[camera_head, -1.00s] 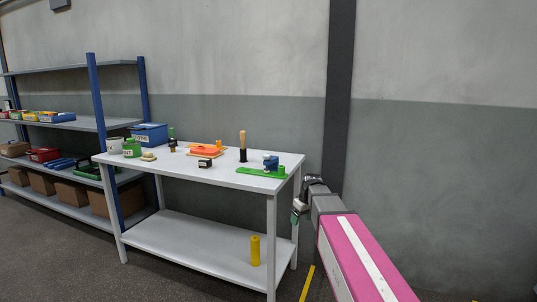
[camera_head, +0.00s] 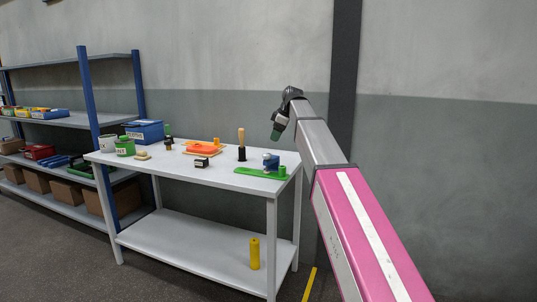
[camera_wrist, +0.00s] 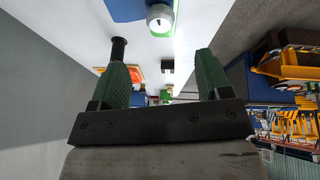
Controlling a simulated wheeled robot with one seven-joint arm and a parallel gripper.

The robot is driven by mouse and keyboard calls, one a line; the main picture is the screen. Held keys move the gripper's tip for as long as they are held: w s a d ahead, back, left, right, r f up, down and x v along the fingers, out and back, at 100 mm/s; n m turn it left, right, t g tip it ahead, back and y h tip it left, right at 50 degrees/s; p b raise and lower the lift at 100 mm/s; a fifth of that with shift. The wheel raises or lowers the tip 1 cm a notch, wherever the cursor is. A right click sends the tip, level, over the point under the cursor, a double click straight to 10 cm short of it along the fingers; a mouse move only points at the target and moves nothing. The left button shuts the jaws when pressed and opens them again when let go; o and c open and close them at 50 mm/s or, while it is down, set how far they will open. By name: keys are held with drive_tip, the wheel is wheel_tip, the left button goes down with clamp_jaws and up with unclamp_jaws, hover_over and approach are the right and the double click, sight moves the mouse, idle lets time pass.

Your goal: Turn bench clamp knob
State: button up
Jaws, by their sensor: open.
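In the wrist view, a blue part and a round grey-white knob (camera_wrist: 160,17) show at the top edge, cut off by the frame. My gripper (camera_head: 276,133) is above the right end of the bench, higher than the clamp and apart from it. In the wrist view my gripper (camera_wrist: 162,62) shows two green fingers spread wide with nothing between them.
The workbench (camera_head: 215,178) also holds a wooden-handled tool (camera_head: 241,146), an orange item (camera_head: 205,149), a small dark block (camera_head: 201,162), a green container (camera_head: 125,147) and a blue bin (camera_head: 145,131). A yellow cylinder (camera_head: 255,253) stands on its lower shelf. Shelving stands at left.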

sight(268, 154)
drive_tip(key=x, duration=1)
drive_tip(key=shift+w+a+f, duration=0.1)
drive_tip(key=shift+a+f, duration=0.15)
drive_tip(key=shift+f, duration=0.05)
drive_tip(key=shift+c, duration=0.3)
drive_tip(key=c, duration=0.9)
